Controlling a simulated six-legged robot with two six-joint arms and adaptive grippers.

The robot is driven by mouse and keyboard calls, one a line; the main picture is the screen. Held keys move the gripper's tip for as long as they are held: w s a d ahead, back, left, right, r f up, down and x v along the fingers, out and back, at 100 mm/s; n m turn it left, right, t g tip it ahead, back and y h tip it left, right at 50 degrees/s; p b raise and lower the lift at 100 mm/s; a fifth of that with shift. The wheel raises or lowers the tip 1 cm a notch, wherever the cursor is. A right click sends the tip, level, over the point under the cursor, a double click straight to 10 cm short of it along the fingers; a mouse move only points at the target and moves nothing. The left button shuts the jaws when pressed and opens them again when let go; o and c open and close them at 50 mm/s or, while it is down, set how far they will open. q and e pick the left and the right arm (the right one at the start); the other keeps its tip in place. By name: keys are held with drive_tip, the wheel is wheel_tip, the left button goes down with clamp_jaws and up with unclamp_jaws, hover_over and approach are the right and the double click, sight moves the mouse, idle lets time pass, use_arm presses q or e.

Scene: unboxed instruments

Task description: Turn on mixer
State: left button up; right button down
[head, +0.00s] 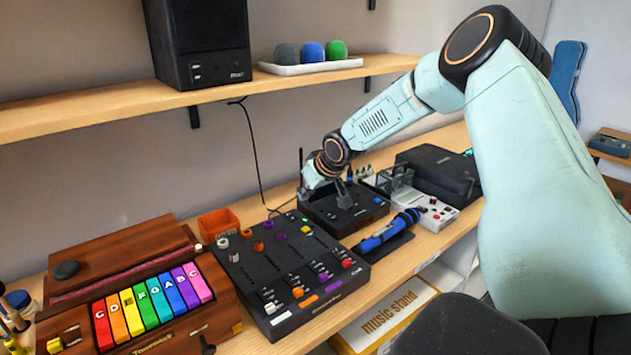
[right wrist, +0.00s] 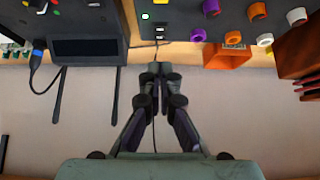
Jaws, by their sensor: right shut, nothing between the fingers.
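The mixer (head: 290,270) is a black box with coloured knobs and sliders, flat on the wooden bench in the head view. Part of it shows along the top of the right wrist view (right wrist: 200,12), where small white and green marks sit near its edge. My right gripper (head: 304,194) is behind the mixer's far right corner, beside the black receiver box. Its fingers are together and empty in the right wrist view (right wrist: 157,72), over a thin black cable. Whether they touch anything is unclear. My left gripper is out of view.
The receiver (head: 345,207) with upright antennas stands right of the mixer. An orange box (head: 218,223) is behind the mixer. A keyboard with coloured keys (head: 152,305) lies left; a blue microphone (head: 388,230) lies right. A shelf (head: 120,108) overhangs the back.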

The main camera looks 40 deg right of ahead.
drive_tip(key=shift+s+a+r+p, duration=0.15)
drive_tip(key=shift+s+r+p, duration=0.15)
drive_tip(key=shift+s+r, duration=0.5)
drive_tip(key=shift+s+a+r+p, duration=0.1)
drive_tip(key=shift+s+r+p, duration=0.15)
drive_tip(key=shift+s+r, duration=0.55)
drive_tip(key=shift+s+f, duration=0.1)
drive_tip(key=shift+f, duration=0.1)
drive_tip(key=shift+s, duration=0.1)
drive_tip(key=shift+f, duration=0.1)
